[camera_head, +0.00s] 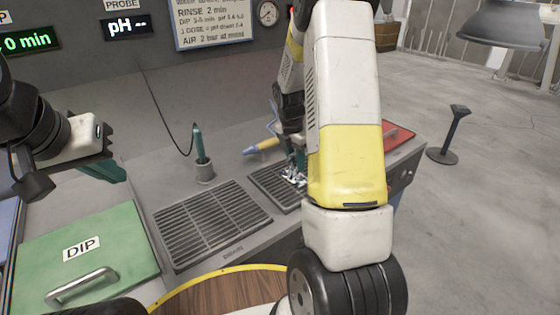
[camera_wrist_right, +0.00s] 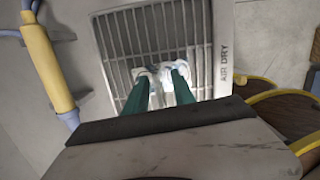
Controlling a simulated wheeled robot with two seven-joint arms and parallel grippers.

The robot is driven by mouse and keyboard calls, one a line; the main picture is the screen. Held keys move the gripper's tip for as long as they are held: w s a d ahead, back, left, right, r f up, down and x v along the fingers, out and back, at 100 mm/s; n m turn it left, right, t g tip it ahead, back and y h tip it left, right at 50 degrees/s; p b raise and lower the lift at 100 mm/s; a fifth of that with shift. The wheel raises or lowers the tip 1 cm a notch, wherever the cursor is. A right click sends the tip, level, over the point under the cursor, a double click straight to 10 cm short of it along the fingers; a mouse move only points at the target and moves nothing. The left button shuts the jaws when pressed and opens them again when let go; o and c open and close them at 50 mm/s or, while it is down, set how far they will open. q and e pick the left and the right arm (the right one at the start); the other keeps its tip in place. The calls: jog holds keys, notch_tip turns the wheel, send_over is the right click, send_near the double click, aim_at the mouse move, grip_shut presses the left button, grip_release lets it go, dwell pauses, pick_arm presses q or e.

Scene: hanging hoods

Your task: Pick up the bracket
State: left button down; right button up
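The bracket (camera_head: 293,179) is a small, pale, shiny metal piece at the AIR DRY grate (camera_head: 262,181), partly hidden by my right arm. My right gripper (camera_head: 298,165) points down at it with green fingers. In the right wrist view, the fingers of my right gripper (camera_wrist_right: 160,80) stand apart, with the pale bracket (camera_wrist_right: 155,93) at and between their tips. I cannot tell whether they press on it. My left gripper (camera_head: 105,170) hangs at the left above the counter, away from the bracket. Its finger gap is not clear.
A larger grate (camera_head: 212,222) lies left of the bracket. A green DIP lid (camera_head: 85,252) with a handle is at front left. A probe in a holder (camera_head: 203,160) stands behind the grates, and a yellow-and-blue tool (camera_head: 262,146) lies near. A red panel (camera_head: 398,134) is at right.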

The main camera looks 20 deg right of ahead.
grip_shut()
dwell(1.3)
